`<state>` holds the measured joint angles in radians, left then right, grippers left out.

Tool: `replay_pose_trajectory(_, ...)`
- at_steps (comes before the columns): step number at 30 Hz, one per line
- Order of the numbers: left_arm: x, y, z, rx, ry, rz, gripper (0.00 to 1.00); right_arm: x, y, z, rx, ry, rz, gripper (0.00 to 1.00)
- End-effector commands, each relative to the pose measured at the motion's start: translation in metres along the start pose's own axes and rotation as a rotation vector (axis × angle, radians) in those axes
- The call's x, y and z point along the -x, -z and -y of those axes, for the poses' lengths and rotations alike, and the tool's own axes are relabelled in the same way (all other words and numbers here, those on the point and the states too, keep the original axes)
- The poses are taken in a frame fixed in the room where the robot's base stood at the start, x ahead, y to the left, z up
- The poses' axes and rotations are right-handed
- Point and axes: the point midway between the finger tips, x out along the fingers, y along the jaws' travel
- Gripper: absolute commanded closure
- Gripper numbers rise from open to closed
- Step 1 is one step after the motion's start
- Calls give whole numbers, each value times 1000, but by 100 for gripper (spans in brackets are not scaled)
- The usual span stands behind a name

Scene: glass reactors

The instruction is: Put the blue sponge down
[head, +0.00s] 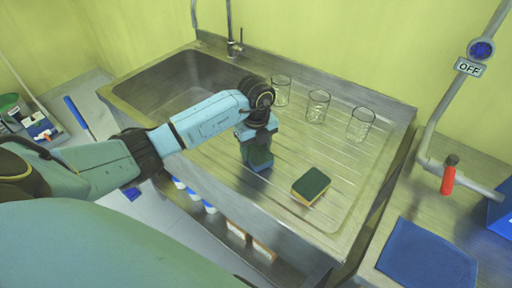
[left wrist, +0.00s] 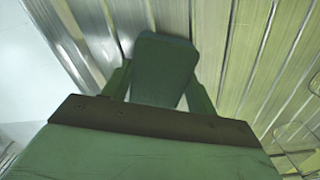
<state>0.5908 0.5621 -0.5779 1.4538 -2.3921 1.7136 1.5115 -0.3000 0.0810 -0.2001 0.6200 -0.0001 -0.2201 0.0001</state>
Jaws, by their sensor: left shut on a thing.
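The blue sponge (head: 258,160), with a dark green top, is held in my left gripper (head: 256,146) over the left part of the ribbed steel drainboard (head: 300,149). I cannot tell whether its underside touches the metal. In the left wrist view the sponge (left wrist: 164,68) shows as a dark green slab between the two fingers of my left gripper (left wrist: 160,88), which is shut on it. My right gripper is not in view.
A yellow sponge with a green top (head: 311,186) lies on the drainboard to the right. Three glass beakers (head: 317,106) stand along the back. The sink basin (head: 178,90) is to the left. A blue cloth (head: 428,258) lies on the right-hand counter. The drainboard's middle is clear.

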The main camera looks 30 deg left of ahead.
Motion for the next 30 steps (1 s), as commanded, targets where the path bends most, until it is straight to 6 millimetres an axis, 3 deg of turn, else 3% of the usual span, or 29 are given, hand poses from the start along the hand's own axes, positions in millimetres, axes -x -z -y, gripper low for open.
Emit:
replay_pose_trajectory(2, -3, 0, 0, 0, 0, 0, 61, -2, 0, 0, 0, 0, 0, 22)
replay_pose_trajectory(3, -4, 0, 0, 0, 0, 1, 41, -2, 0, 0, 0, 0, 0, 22)
replay_pose_trajectory(8, -2, 0, 0, 0, 0, 0, 21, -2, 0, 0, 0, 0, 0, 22)
replay_pose_trajectory(20, 8, -1, 1, 0, 4, 2, 21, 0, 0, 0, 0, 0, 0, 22)
replay_pose_trajectory(30, 76, -1, 1, -1, 5, 3, 21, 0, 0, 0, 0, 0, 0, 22)
